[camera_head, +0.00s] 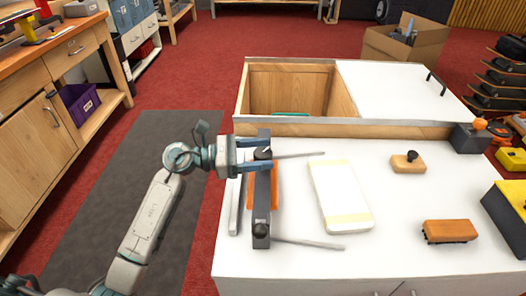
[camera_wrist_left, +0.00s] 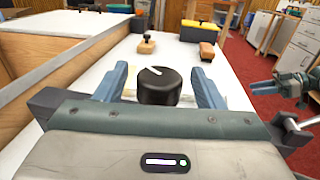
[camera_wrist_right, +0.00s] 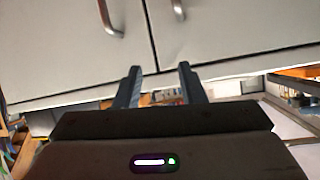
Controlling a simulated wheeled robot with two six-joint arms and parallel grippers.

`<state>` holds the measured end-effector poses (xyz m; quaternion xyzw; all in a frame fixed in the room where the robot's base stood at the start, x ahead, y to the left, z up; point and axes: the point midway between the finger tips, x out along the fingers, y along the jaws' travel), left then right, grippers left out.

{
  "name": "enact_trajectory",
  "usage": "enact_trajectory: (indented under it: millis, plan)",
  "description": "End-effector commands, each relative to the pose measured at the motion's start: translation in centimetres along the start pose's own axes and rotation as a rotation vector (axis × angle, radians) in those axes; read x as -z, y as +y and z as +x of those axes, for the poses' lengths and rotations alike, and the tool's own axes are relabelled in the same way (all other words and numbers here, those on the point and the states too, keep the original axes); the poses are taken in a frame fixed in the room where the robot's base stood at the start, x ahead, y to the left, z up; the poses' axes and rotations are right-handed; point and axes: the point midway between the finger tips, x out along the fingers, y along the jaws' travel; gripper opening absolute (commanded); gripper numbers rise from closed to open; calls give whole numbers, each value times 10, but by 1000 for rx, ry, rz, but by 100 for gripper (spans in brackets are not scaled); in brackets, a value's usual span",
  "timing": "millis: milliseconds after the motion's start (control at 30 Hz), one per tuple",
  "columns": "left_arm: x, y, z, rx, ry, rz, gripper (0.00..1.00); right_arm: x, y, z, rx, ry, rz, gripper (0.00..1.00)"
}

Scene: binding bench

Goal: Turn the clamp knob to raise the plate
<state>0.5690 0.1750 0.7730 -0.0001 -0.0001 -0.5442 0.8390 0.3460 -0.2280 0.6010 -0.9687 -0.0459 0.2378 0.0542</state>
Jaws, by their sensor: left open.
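The clamp is a long dark-grey bar (camera_head: 262,190) with an orange piece beside it, lying along the left of the white bench top. A black knob (camera_head: 262,154) sits at its far end and another black knob (camera_head: 260,230) at its near end. My left gripper (camera_head: 258,154) is at the far knob, fingers on either side. In the left wrist view, the round black knob (camera_wrist_left: 160,88) with a white pointer line stands between the open fingers (camera_wrist_left: 163,88), with gaps on both sides. My right gripper (camera_wrist_right: 158,83) is open and empty, facing cabinet doors.
A white pad with yellow ends (camera_head: 340,195) lies right of the clamp. An open wooden compartment (camera_head: 290,88) is behind the clamp. Thin rods extend right from the clamp.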

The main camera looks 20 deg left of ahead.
Motion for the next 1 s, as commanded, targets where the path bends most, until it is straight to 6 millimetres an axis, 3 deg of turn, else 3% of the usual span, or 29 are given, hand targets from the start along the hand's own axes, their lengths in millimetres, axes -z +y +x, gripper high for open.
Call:
enact_trajectory:
  millis: [433, 467, 667, 933, 1000]
  plan:
    - [0, 0, 10, 0, 1, 0, 63, -6, 0, -1, 1, -27, 3, 36]
    - [0, 0, 10, 0, 1, 0, 61, -5, 0, -1, 1, -27, 3, 36]
    - [0, 0, 10, 0, 1, 0, 22, -5, 0, -1, 1, -26, 3, 36]
    - [0, 0, 9, -13, 1, -1, 19, -7, -1, -2, 2, -43, 5, 36]
    - [-1, -1, 9, -26, 1, -1, 19, -21, -2, -7, 3, -103, 14, 36]
